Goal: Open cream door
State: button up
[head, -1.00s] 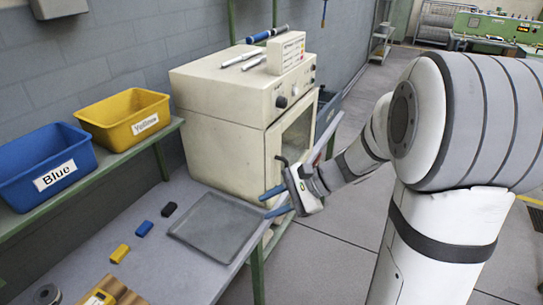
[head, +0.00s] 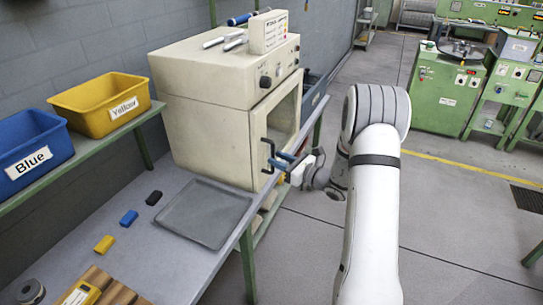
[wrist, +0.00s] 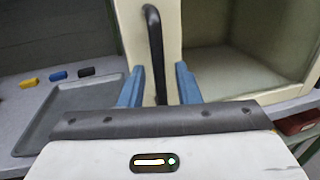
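The cream cabinet (head: 205,100) stands on the bench's far end. Its cream door (head: 284,125) is on the right-hand side, around a large window, and looks flush with the cabinet. The black upright handle (head: 266,158) is at the door's near edge. My gripper (head: 281,161), with blue fingers, is at handle height beside the door. In the wrist view, the handle (wrist: 155,45) runs down between the spread fingers (wrist: 160,68), with gaps on both sides. The handle's lower end is partly hidden behind my gripper body.
A grey tray (head: 203,213) lies on the bench before the cabinet. Yellow (head: 104,103) and blue (head: 30,150) bins stand on a shelf at left. Small coloured blocks (head: 128,218) lie near the tray. Open floor (head: 400,215) lies right of the bench.

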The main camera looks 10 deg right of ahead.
jog(key=shift+x, duration=1.4)
jog(key=shift+c, duration=0.5)
grip_shut()
